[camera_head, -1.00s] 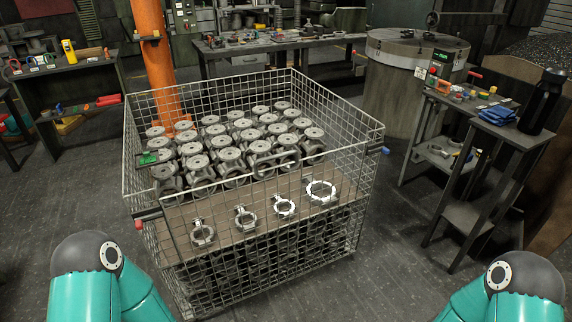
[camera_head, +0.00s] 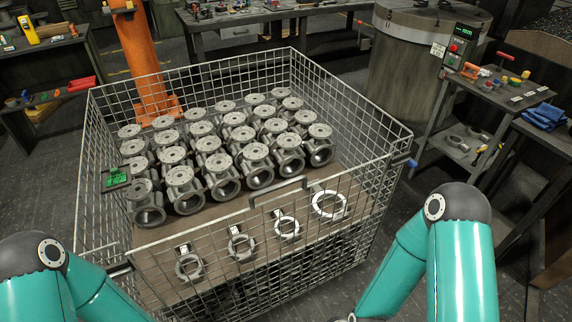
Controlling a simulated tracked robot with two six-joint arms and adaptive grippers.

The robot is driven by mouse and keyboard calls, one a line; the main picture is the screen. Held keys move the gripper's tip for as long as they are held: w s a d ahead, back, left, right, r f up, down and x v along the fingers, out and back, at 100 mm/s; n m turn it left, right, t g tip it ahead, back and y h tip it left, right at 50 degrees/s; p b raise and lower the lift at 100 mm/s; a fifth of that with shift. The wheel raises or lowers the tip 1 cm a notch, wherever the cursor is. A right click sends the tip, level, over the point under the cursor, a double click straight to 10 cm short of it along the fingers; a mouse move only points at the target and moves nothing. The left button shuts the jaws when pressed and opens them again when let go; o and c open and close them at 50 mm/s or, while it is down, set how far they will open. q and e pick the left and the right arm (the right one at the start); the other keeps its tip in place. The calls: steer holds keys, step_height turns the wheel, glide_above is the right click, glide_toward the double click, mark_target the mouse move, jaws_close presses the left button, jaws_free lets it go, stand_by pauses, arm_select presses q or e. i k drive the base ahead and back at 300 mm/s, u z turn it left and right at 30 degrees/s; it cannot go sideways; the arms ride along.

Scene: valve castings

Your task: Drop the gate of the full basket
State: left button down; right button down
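The full wire basket (camera_head: 345,95) stands in front of me, with rows of grey valve castings (camera_head: 222,165) on a brown board inside. Its gate (camera_head: 262,225) is the upper front mesh panel and stands upright, with a raised grey handle (camera_head: 279,192) at the middle of its top. A blue-ended latch (camera_head: 411,163) sits at the gate's right end. A dark latch piece (camera_head: 121,269) sits at its left end, partly behind my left arm. My arms come in at both lower corners. Both grippers are below the picture; only a small grey part shows below my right arm.
A green tag (camera_head: 116,178) hangs at the left wall. An orange post (camera_head: 148,60) stands behind the basket. A tool stand (camera_head: 462,158) and round tank (camera_head: 400,80) are at the right.

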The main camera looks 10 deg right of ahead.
mark_target(304, 179)
steer(key=z, duration=0.05)
steer(key=i, duration=0.6)
steer(key=z, duration=0.7)
steer(key=k, duration=0.2)
steer(key=z, duration=0.3)
